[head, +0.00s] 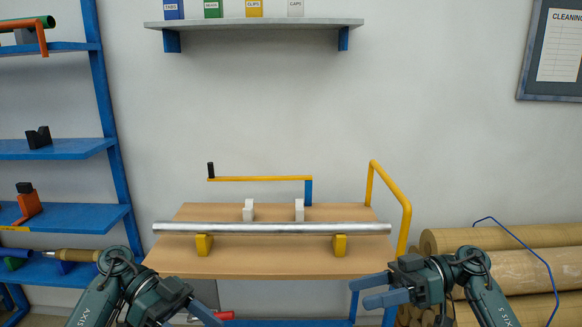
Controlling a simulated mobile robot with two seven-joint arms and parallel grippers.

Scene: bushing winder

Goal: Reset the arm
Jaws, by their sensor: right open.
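My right gripper (359,294) is at the lower right, in front of the wooden bench, with its two blue fingers pointing left. The fingers are apart and nothing is between them. My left gripper (204,313) is at the bottom left, pointing down and right. One blue finger shows, and the rest is cut off by the lower edge, so its opening cannot be told. A silver metal bar (275,228) lies across the bench, between yellow blocks and white blocks. Neither gripper touches it.
The wooden bench (270,265) has a yellow crank (262,179) behind it and a yellow rail (407,210) at its right. A blue shelf rack (107,95) stands left. Large brown rolls (535,238) lie right. Something red lies low behind my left gripper.

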